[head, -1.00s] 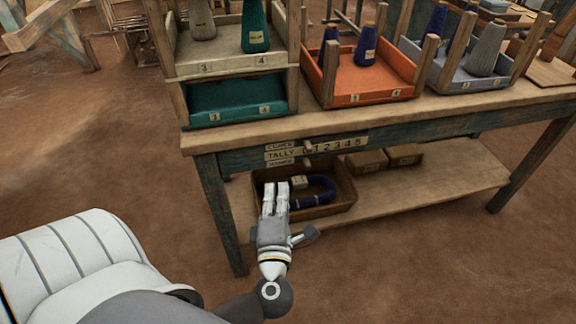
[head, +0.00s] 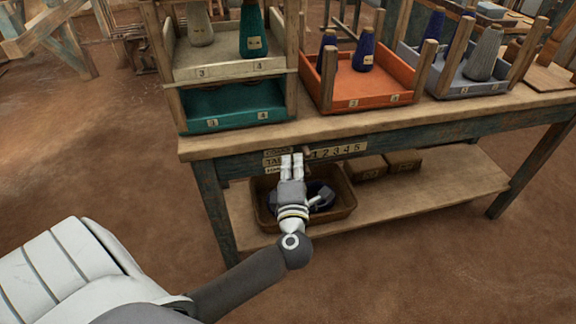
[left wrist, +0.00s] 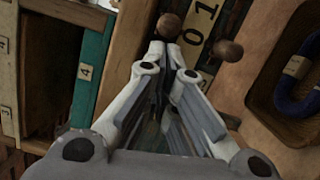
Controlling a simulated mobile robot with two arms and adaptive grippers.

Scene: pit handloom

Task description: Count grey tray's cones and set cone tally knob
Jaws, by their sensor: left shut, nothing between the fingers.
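The grey tray (head: 440,88) stands at the right on the bench. A pale grey cone (head: 485,55) stands in it, and posts partly hide the dark blue cones around it. The cone tally strip (head: 338,151) with numbers is on the bench's front edge. In the left wrist view, two round wooden knobs show by the strip, one (left wrist: 168,26) near the fingertips and one (left wrist: 229,50) to the right. My left gripper (head: 291,157) is shut and empty in front of the strip, hiding part of it. Contact with a knob cannot be told. My right gripper is out of view.
Below, a brown bin (head: 338,214) and boxes (head: 403,160) sit on the lower shelf. The floor in front is clear.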

